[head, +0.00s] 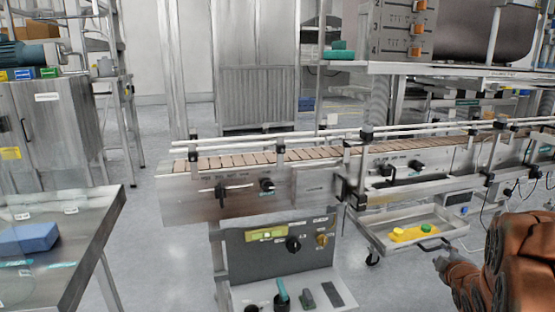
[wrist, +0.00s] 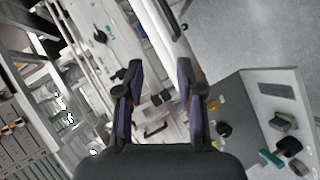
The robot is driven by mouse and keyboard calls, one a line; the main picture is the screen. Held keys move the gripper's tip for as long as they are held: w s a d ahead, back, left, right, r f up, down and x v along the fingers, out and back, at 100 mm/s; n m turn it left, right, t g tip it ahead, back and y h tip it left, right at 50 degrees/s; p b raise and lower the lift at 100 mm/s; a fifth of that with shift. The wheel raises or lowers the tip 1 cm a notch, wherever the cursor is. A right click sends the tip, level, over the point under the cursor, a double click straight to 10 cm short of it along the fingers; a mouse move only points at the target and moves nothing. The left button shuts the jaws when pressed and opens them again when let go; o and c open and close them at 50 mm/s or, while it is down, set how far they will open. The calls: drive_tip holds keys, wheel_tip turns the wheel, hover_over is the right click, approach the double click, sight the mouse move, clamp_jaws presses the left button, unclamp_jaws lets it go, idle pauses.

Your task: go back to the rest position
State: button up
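My gripper (wrist: 162,85) shows in the wrist view with its two dark fingers spread apart and nothing between them, so it is open and empty. Beyond the fingers lie the conveyor frame and the control box, seen at a slant. In the head view, part of my orange-brown arm (head: 520,262) shows at the lower right. The gripper itself is not clearly visible in that view.
A conveyor (head: 250,160) with guide rails runs across the middle. A control box (head: 280,250) with knobs stands below it. A steel table (head: 90,235) with a blue block (head: 28,239) is at left. A tray (head: 385,222) holds a yellow item (head: 410,234). Floor between table and conveyor is clear.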

drive_tip(key=s+a+r+m+g+y+p, duration=0.1)
drive_tip(key=s+a+r+m+g+p, duration=0.2)
drive_tip(key=s+a+r+p, duration=0.6)
drive_tip(key=s+a+r+m+g+y+p, duration=0.2)
drive_tip(key=s+a+r+m+g+p, duration=0.2)
drive_tip(key=s, duration=1.2)
drive_tip(key=s+a+r+m+g+y+p, duration=0.1)
drive_tip(key=s+a+r+m+g+p, duration=0.2)
drive_tip(key=s+a+r+g+p, duration=0.5)
drive_tip(key=s+a+r+p, duration=0.5)
drive_tip(key=a+r+p, duration=0.3)
drive_tip(key=r, duration=0.1)
drive_tip(key=shift+r+y+p, duration=0.25)
drive_tip(key=shift+y+p, duration=0.05)
drive_tip(key=shift+p, duration=0.05)
